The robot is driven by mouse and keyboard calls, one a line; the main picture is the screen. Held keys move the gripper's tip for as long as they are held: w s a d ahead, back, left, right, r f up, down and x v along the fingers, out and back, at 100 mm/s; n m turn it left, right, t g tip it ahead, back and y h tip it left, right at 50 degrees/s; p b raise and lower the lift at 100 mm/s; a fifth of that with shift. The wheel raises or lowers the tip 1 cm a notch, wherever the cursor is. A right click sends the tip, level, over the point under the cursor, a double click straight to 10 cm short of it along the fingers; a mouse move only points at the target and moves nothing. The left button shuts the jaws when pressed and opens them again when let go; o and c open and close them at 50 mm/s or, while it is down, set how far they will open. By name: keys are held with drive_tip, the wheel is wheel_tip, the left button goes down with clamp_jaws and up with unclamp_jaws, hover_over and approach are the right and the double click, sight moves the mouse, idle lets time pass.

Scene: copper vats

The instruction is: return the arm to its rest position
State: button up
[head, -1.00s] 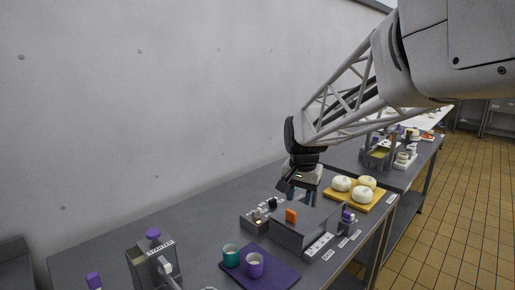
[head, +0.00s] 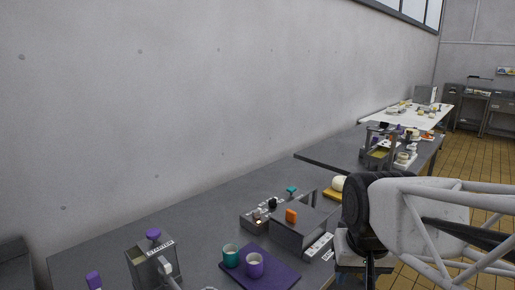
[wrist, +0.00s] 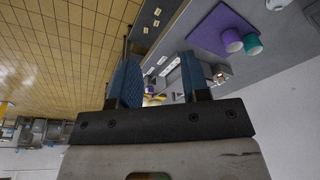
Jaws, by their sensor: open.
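My gripper (head: 366,272) hangs at the lower right of the head view, off the front edge of the dark table, with my arm reaching in from the right. Part of it is cut off or hidden there. In the wrist view its two blue fingers stand apart, and my gripper (wrist: 160,80) is open with nothing held between them. Between and beyond the fingers lie the table edge and the tiled floor.
The dark table (head: 205,215) carries a purple mat (head: 285,275) with a teal cup (head: 231,254) and a purple cup (head: 254,265). A grey box (head: 300,232) stands near my gripper. Yellow tiled floor (wrist: 50,50) lies beside the table.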

drive_tip(key=shift+n, duration=0.4)
drive_tip(key=s, duration=0.1)
drive_tip(key=s+f, duration=0.1)
drive_tip(key=s, duration=0.1)
drive_tip(key=s+f, duration=0.1)
drive_tip(key=s, duration=0.1)
drive_tip(key=shift+s+d, duration=0.15)
drive_tip(key=shift+d, duration=0.2)
idle(0.8)
